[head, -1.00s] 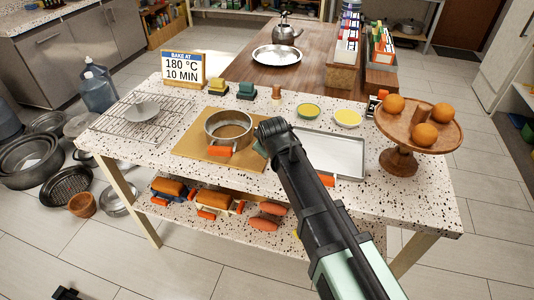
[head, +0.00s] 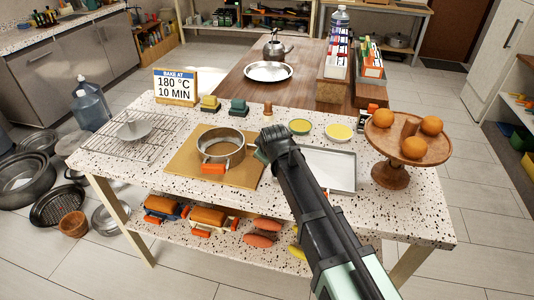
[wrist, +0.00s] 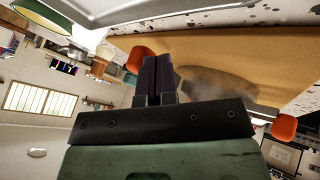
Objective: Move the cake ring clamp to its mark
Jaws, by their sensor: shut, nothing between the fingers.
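A round metal cake ring (head: 221,147) stands on a tan board on the speckled table. An orange block (head: 213,169), which looks like the clamp, sits at its front edge; I cannot tell for certain how it is attached. My gripper is at the right of the ring, its fingers hidden behind my wrist in the head view. In the wrist view my gripper (wrist: 158,62) is shut and empty. An orange piece (wrist: 140,60) shows beside the fingers and another orange piece (wrist: 285,127) at the right. I cannot make out the mark.
The tan board (head: 185,162) lies between a wire rack (head: 105,140) with a grey bowl and a metal tray (head: 335,165). A wooden stand with oranges (head: 390,175) stands at the right. Small yellow and green dishes (head: 339,132) and a bake sign (head: 176,86) line the back.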

